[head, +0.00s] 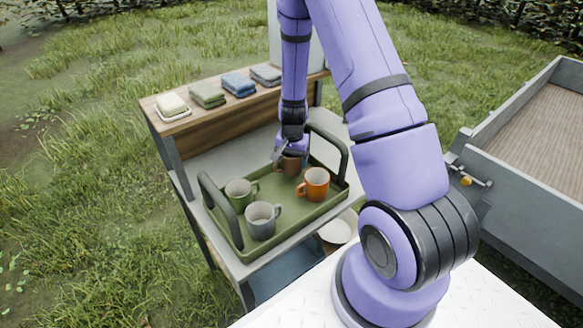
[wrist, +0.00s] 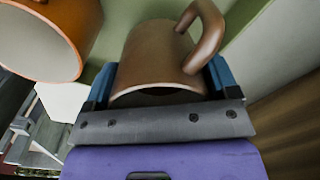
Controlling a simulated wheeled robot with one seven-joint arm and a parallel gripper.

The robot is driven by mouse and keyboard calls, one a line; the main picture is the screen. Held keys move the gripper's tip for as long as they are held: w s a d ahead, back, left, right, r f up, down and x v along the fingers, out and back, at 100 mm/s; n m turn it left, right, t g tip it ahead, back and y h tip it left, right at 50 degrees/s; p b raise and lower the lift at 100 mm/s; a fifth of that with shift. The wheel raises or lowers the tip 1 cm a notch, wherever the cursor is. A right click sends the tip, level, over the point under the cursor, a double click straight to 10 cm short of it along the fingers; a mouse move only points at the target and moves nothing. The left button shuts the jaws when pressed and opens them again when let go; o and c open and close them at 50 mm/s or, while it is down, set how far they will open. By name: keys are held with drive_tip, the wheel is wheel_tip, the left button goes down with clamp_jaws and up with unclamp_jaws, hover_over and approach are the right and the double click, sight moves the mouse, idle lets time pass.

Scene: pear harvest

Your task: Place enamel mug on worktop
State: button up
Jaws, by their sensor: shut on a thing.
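A brown enamel mug (wrist: 158,62) is between the two fingers of my gripper (wrist: 160,95) in the wrist view, its handle toward the top right. My gripper is shut on it. In the head view, the brown mug (head: 289,166) is at the back of the green tray (head: 288,232), partly hidden by my gripper (head: 291,152). I cannot tell whether it touches the tray floor. The grey worktop (head: 215,160) shows behind and around the tray.
An orange mug (head: 314,184), a green mug (head: 240,192) and a grey mug (head: 262,220) stand in the tray, which has tall dark handles. Folded cloths (head: 238,84) and a soap dish (head: 172,108) lie on the raised wooden shelf. Bare worktop lies between shelf and tray.

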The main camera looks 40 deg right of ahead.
sight(291, 167)
drive_tip(key=shift+f, duration=1.7)
drive_tip(key=shift+f, duration=0.15)
drive_tip(key=o, duration=0.9)
